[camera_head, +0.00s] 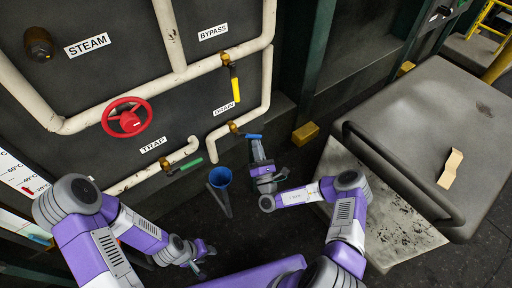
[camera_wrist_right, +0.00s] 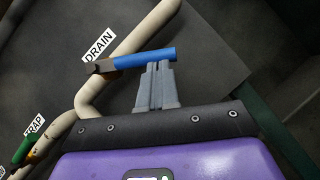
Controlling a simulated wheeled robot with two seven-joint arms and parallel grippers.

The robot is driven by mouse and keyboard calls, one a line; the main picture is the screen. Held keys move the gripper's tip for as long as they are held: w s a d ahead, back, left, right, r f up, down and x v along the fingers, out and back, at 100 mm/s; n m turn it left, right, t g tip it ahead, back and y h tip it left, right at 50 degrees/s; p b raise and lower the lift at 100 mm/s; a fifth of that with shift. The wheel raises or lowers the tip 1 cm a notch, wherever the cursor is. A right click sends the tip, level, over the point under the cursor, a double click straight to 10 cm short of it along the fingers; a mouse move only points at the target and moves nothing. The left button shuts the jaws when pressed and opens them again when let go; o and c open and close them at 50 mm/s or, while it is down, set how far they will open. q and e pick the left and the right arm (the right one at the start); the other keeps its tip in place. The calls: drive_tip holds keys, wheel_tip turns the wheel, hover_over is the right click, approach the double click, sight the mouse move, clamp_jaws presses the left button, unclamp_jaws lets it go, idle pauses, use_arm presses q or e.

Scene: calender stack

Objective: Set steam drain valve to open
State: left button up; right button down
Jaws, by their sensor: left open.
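The drain valve is a brass body (camera_head: 233,127) on a cream pipe below the DRAIN label (camera_head: 224,109). Its blue lever (camera_head: 254,136) points right, at an angle to the pipe; the lever also shows in the right wrist view (camera_wrist_right: 145,58). My right gripper (camera_head: 257,148) is at the lever from below. In the right wrist view its fingers (camera_wrist_right: 157,68) are close together, their tips at the lever's lower edge; contact is hard to tell. My left gripper (camera_head: 207,250) is open and empty, low and left of the blue funnel, away from the valve.
The bypass valve with a yellow lever (camera_head: 235,88) is above the drain. A red handwheel (camera_head: 127,117) and the green trap lever (camera_head: 191,164) are left. A blue funnel (camera_head: 220,177) stands below the drain outlet. A grey machine block (camera_head: 430,110) fills the right.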

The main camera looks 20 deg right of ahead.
drive_tip(key=shift+w+d+r+n+y+p, duration=0.2)
drive_tip(key=shift+d+r+n+y+p, duration=0.5)
drive_tip(key=shift+n+y, duration=1.05)
drive_tip(key=shift+w+d+r+n+y+p, duration=0.3)
drive_tip(key=shift+r+n+y+p, duration=0.7)
drive_tip(key=shift+n, duration=1.3)
drive_tip(key=shift+w+d+r+n+y+p, duration=0.1)
drive_tip(key=shift+d+r+n+y+p, duration=0.4)
drive_tip(key=shift+n+y, duration=1.35)
drive_tip(key=shift+d+r+n, duration=0.15)
drive_tip(key=shift+n, duration=0.25)
drive_tip(key=f+b, duration=0.2)
drive_tip(key=f, duration=0.1)
drive_tip(key=f+b, duration=0.1)
drive_tip(key=shift+s+f+b, duration=0.25)
drive_tip(key=shift+s+b, duration=0.1)
drive_tip(key=shift+b, duration=0.05)
drive_tip(key=p, duration=0.2)
approach(261, 137)
drive_tip(key=shift+s+d+f, duration=0.25)
drive_tip(key=shift+s+d, duration=0.05)
drive_tip(key=shift+s, duration=0.3)
drive_tip(key=shift+s+d+f, duration=0.25)
drive_tip(key=shift+s, duration=0.35)
